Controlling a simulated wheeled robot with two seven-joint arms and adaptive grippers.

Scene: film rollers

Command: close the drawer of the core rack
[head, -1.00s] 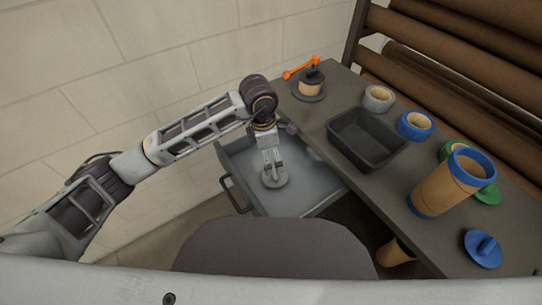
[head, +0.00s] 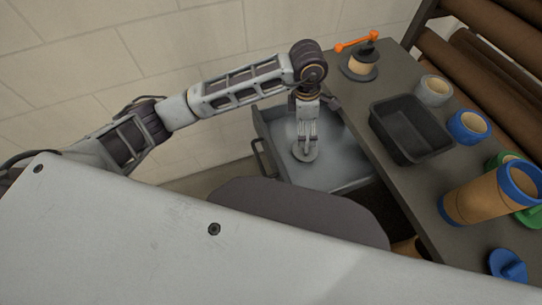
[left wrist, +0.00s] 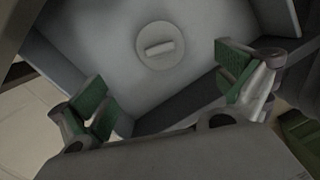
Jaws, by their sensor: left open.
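The grey drawer (head: 350,168) stands pulled out from under the dark bench top, with its dark bar handle (head: 262,158) on its front. A grey round cap with a raised grip lies on the drawer floor (left wrist: 160,48); part of it shows in the head view (head: 304,155). My left gripper (head: 307,143) points down over the cap inside the drawer's outline. In the left wrist view its two green-padded fingers (left wrist: 168,92) are spread apart with nothing between them. My right gripper is not in view.
On the bench top (head: 395,190) are a black tray (head: 410,158), tape rolls (head: 434,91), a blue-ended core (head: 490,196), a blue cap (head: 508,266) and a spool with an orange crank (head: 357,42). A block wall (head: 150,45) stands behind my arm.

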